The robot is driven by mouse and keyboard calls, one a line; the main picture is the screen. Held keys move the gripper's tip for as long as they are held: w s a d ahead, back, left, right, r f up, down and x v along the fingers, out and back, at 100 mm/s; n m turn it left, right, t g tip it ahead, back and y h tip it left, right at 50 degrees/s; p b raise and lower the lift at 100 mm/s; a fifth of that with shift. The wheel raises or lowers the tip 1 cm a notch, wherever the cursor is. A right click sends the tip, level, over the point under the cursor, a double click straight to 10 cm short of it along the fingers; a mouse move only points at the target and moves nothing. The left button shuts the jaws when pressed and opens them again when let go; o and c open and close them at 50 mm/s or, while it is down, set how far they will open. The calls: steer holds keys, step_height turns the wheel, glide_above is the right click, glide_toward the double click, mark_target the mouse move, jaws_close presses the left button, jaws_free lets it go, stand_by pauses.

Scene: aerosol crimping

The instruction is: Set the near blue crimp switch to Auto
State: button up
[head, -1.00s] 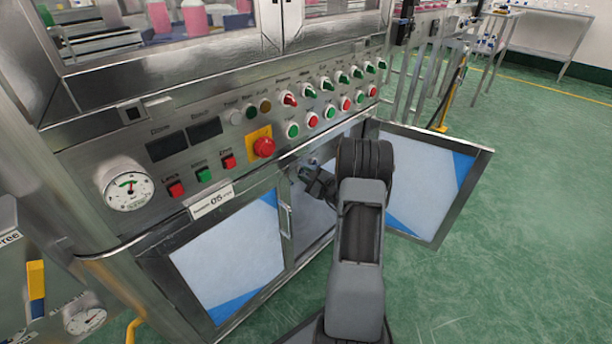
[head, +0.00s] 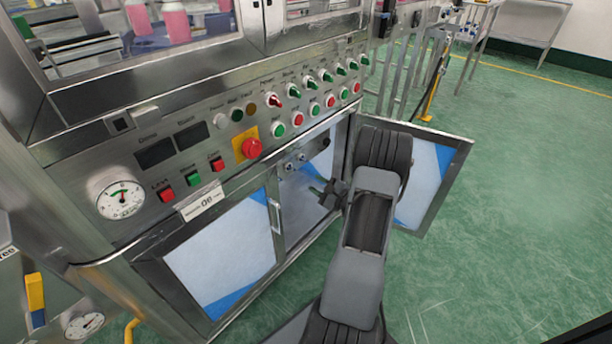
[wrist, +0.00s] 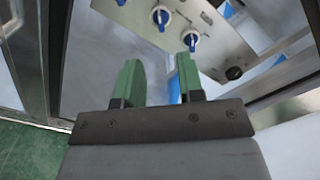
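Blue crimp switches with white pointers sit on a grey metal panel (wrist: 215,30) in the wrist view. One blue switch (wrist: 160,17) is near the top middle, another blue switch (wrist: 191,40) is lower right of it, and a third is cut off at the top edge. I cannot tell which is the near one or read their labels. My gripper (wrist: 159,68) has green fingers, open and empty, apart from the switches and below them in the picture. In the head view my gripper (head: 331,193) is at the open cabinet doorway, lower right of the small switch panel (head: 298,168).
A black knob (wrist: 234,73) is on the panel's lower right. The open cabinet door (head: 432,185) stands right of my arm; the closed door (head: 220,255) is left. A red emergency button (head: 251,148) and several switches are on the outer panel above.

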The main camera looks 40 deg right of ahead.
steer(key=shift+s+d, duration=0.15)
steer(key=shift+s, duration=0.6)
steer(key=shift+s+d, duration=0.1)
steer(key=shift+s, duration=0.65)
